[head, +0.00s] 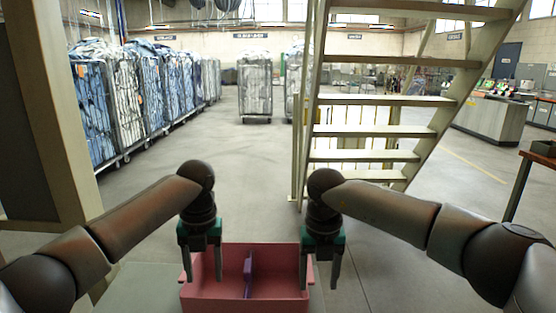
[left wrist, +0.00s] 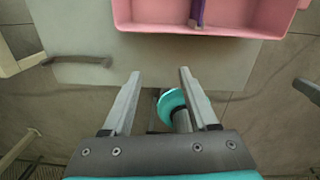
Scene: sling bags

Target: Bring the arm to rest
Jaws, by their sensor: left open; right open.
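My left gripper (head: 202,278) hangs pointing down over the left side of a pink tray (head: 203,299) in the head view. Its jaws are apart and empty. In the left wrist view, the left gripper's two fingers (left wrist: 159,73) are spread with nothing gripped. My right gripper (head: 320,286) hangs pointing down at the tray's right edge, jaws apart, with nothing seen between them. A purple upright piece (head: 248,273) stands in the middle of the tray. No sling bag is seen in either gripper.
A pale flat surface (left wrist: 90,30) lies under the tray, with a dark strip on it. A beige post stands at left and a metal staircase (head: 375,131) ahead at right. Wheeled cages of bagged laundry (head: 128,90) line the left. The grey floor between is open.

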